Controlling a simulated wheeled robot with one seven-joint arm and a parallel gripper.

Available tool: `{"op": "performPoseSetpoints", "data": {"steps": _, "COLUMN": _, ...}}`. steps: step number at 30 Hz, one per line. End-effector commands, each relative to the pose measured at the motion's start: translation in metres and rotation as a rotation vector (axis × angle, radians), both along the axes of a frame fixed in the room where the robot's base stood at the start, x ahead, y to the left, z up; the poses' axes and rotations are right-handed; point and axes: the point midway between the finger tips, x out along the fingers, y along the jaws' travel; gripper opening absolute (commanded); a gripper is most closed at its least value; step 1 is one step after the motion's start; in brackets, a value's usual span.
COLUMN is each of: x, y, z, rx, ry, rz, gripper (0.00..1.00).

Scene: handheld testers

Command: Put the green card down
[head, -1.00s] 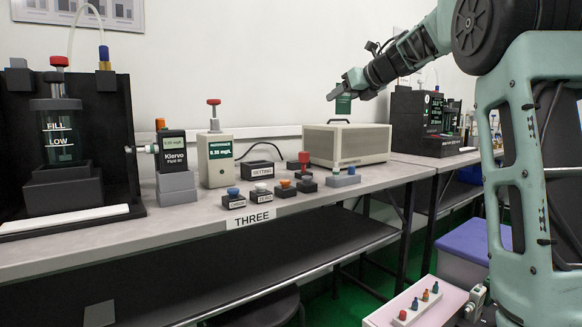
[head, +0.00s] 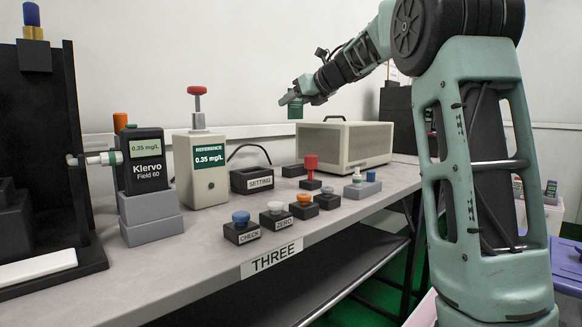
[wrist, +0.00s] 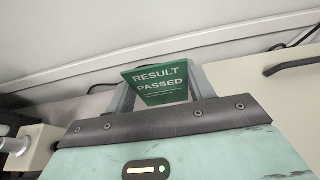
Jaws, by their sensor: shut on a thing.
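The green card (head: 295,108) is held in my gripper (head: 291,99), in the air above the bench and by the left end of the beige box. In the wrist view the card (wrist: 160,83) reads "RESULT PASSED" and sits between the two fingers of my gripper (wrist: 162,86), which are shut on it. The card is apart from the bench top (head: 210,235). A dark SETTING holder (head: 251,180) stands on the bench, lower and to the left of the card.
The Klervo tester (head: 140,160) and the reference unit (head: 202,165) stand at left. Several coloured knobs on dark blocks, such as CHECK (head: 241,226), line the front edge. The beige box (head: 345,145) is at the back. Bare bench lies between SETTING and the front blocks.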

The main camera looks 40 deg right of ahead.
Motion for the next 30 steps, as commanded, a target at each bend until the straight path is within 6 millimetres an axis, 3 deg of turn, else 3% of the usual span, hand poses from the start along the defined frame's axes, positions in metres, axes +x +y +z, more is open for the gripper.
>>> {"op": "performPoseSetpoints", "data": {"steps": 1, "x": 0.0, "y": 0.0, "z": -0.023, "rx": 0.002, "ry": 0.002, "rz": 0.0, "gripper": 0.29}}
{"op": "performPoseSetpoints", "data": {"steps": 9, "x": 0.0, "y": 0.0, "z": -0.089, "rx": 0.002, "ry": 0.002, "rz": -0.001, "gripper": 0.29}}
{"op": "performPoseSetpoints", "data": {"steps": 20, "x": 0.0, "y": 0.0, "z": -0.118, "rx": 0.0, "ry": 0.001, "rz": 0.0, "gripper": 0.29}}
{"op": "performPoseSetpoints", "data": {"steps": 27, "x": 0.0, "y": -0.001, "z": -0.153, "rx": 0.001, "ry": 0.002, "rz": -0.002, "gripper": 0.29}}
{"op": "performPoseSetpoints", "data": {"steps": 30, "x": 0.0, "y": -0.001, "z": -0.154, "rx": 0.0, "ry": 0.0, "rz": -0.001, "gripper": 0.29}}
